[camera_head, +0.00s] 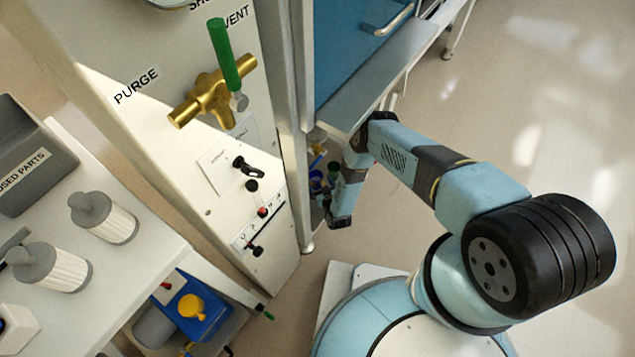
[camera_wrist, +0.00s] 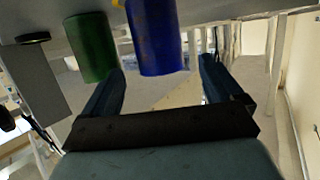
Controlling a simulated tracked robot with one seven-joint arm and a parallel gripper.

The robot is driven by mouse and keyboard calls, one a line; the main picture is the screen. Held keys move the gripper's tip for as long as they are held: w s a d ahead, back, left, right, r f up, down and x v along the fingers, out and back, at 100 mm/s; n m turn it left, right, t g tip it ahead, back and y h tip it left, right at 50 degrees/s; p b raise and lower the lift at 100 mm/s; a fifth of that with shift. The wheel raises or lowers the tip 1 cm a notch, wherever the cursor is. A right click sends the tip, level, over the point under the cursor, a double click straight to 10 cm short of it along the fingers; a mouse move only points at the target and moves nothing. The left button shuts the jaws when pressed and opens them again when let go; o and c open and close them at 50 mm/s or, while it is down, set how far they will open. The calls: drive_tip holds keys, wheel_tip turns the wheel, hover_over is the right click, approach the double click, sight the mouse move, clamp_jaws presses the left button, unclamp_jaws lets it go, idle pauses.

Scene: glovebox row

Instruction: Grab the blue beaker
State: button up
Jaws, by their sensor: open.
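The blue beaker (camera_wrist: 156,36) is at the top middle of the wrist view, with small orange specks on its side and its far end cut off. My gripper (camera_wrist: 162,65) is open, with one finger to each side of the line to the blue beaker. The beaker appears just beyond the fingertips; I cannot tell whether it is partly between them. A green beaker (camera_wrist: 90,48) is beside it, close to the left finger. In the head view the blue beaker (camera_head: 316,177) is small and partly hidden by my arm, near the green one (camera_head: 334,166).
A grey surface (camera_wrist: 215,8) runs along the top of the wrist view by the beakers. In the head view, the white valve panel (camera_head: 215,160) stands left of my arm, and a blue cabinet (camera_head: 345,45) stands behind. Open floor (camera_head: 540,130) lies to the right.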

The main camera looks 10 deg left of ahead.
sight(316, 177)
drive_tip(key=shift+x, duration=2.55)
drive_tip(key=shift+c, duration=0.2)
drive_tip(key=shift+s, duration=0.1)
drive_tip(key=c, duration=1.1)
drive_tip(key=shift+r, duration=0.2)
